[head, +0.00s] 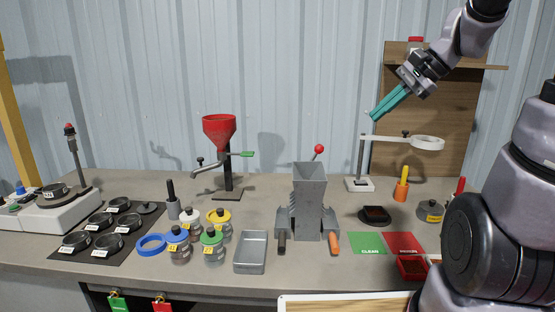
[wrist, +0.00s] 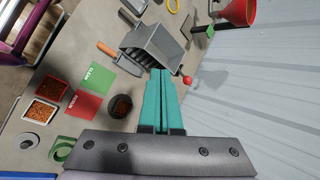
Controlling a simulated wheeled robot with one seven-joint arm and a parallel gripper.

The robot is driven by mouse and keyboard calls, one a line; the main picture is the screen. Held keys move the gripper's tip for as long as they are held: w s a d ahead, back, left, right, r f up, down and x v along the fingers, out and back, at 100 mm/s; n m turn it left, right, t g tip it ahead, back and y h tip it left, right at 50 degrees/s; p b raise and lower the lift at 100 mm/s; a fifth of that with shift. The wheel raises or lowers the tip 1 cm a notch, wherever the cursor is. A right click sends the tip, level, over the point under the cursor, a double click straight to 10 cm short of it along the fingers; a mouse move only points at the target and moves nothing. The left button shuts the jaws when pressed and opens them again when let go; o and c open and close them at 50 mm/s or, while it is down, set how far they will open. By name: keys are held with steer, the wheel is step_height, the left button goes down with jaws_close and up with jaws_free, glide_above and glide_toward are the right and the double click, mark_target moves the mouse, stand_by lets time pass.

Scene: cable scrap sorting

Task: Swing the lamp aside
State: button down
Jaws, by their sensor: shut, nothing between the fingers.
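The lamp (head: 402,140) is white, in the head view at the right. It has an upright post on a small white base (head: 360,185), a level arm and a ring-shaped head (head: 428,143) that points right. My gripper (head: 370,118) has teal fingers, closed together and empty. In the head view its tips appear just above the lamp's arm, near the top of the post; I cannot tell the depth between them. In the wrist view the closed fingers (wrist: 160,72) point toward the grey hopper, and I cannot make out the lamp there.
A grey hopper (head: 310,185) with a red-knobbed lever stands mid-bench. A dark round dish (head: 375,216), green mat (head: 367,243) and red mat (head: 404,241) lie in front of the lamp. A brown board (head: 425,90) rises behind.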

steer(key=s+r+n+t+h, duration=0.2)
steer(key=s+n, duration=0.5)
steer(key=s, duration=0.4)
steer(key=shift+d+r+t+h, duration=0.2)
steer(key=shift+r+t+h, duration=0.35)
steer(key=shift+h, duration=0.85)
